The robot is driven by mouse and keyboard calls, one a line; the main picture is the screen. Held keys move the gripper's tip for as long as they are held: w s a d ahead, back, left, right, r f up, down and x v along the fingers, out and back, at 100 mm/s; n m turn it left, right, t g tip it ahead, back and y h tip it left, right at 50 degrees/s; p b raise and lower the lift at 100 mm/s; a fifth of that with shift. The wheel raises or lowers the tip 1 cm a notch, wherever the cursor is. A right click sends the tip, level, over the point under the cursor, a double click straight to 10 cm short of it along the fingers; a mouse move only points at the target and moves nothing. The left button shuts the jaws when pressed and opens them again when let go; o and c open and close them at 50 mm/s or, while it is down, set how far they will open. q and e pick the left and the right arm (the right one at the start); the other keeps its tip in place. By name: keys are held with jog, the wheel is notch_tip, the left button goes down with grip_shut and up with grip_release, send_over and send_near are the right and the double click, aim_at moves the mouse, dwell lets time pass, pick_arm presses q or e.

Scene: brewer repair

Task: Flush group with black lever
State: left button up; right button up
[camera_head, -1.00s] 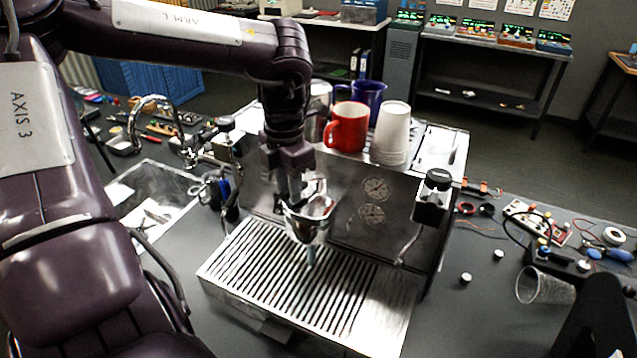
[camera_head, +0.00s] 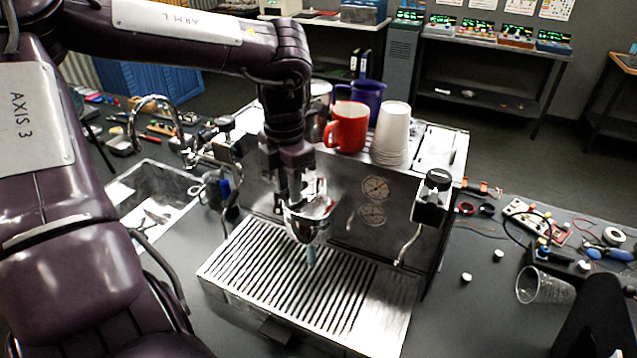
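The espresso machine (camera_head: 395,222) stands on the bench with its slotted drip tray (camera_head: 290,285) in front. Its shiny metal group (camera_head: 308,222) hangs over the tray. A narrow pale-blue streak shows just below the group; I cannot tell if it is water. My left gripper (camera_head: 302,192) points down right at the top of the group. Its fingers overlap the group and hide any lever there, so I cannot tell whether they are open or shut. A black-capped knob (camera_head: 438,181) shows at the machine's right front.
A red mug (camera_head: 346,128), a blue mug (camera_head: 371,93) and stacked white cups (camera_head: 391,135) stand on the machine. A sink (camera_head: 150,190) with a tap is at left. A clear cup (camera_head: 545,286), wires and small parts lie at right.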

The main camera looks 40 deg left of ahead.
pick_arm(q)
jog(key=d+n, duration=0.1)
jog(key=n, duration=0.1)
jog(key=d+n, duration=0.2)
jog(key=shift+w+d+n, duration=0.4)
jog(key=shift+d+n, duration=0.35)
jog(key=shift+n, duration=0.5)
jog(key=shift+w+d+n, duration=0.35)
jog(key=shift+d+n, duration=0.35)
jog(key=shift+n, duration=0.55)
jog(key=o, duration=0.4)
notch_tip(320, 180, up, 7)
